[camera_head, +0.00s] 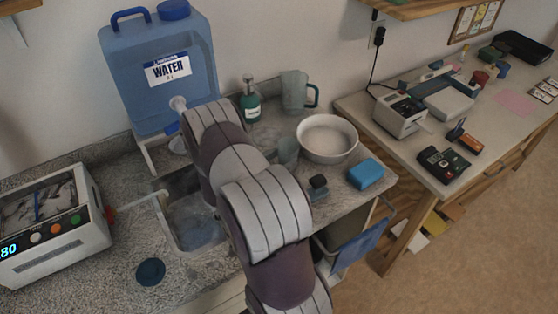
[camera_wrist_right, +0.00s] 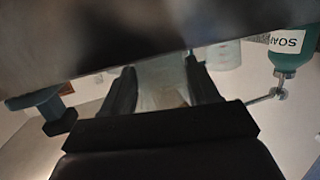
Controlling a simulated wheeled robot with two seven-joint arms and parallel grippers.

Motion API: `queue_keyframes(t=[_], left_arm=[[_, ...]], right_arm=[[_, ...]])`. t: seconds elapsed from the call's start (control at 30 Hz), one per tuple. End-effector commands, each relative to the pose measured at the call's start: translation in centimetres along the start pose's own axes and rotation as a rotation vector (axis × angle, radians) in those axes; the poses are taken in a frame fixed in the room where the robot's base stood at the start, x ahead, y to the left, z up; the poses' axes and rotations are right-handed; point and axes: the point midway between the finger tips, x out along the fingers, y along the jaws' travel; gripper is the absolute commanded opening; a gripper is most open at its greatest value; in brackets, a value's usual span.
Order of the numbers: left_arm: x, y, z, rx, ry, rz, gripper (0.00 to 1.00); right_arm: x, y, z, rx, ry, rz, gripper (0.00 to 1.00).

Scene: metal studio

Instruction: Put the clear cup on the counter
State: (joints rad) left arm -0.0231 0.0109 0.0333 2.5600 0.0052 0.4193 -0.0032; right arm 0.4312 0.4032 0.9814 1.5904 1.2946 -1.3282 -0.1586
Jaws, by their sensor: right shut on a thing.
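In the right wrist view, my right gripper (camera_wrist_right: 163,75) is shut on a pale, see-through thing, which looks like the clear cup (camera_wrist_right: 162,88). The cup sits between the two dark fingers and its outline is blurred. In the head view my right arm reaches over the sink area and hides most of the gripper. A grey-green translucent shape (camera_head: 286,151) shows between the arm and the white bowl; I cannot tell whether it is the held cup. The speckled counter (camera_head: 118,225) runs along the wall. My left gripper is not in view.
A blue water jug (camera_head: 195,90) stands at the back. A green soap bottle (camera_head: 251,108), a pitcher (camera_head: 294,92), a white bowl (camera_head: 327,137) and a blue sponge (camera_head: 365,174) crowd the right side. The sink (camera_head: 196,225) is partly covered; a white appliance (camera_head: 60,240) stands left.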

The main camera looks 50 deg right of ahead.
Motion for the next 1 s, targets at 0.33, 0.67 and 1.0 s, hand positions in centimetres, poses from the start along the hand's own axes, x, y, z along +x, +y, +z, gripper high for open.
queue_keyframes(t=[0.33,0.67,1.0], left_arm=[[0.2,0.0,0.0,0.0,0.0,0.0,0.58],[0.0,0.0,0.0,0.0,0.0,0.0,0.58],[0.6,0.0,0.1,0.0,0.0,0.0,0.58]], right_arm=[[0.1,0.0,0.3,0.0,0.0,0.0,0.86],[-0.5,-0.1,-0.1,0.0,-0.001,-0.002,0.86],[-8.1,-0.2,0.0,0.0,-0.001,-0.007,0.86]])
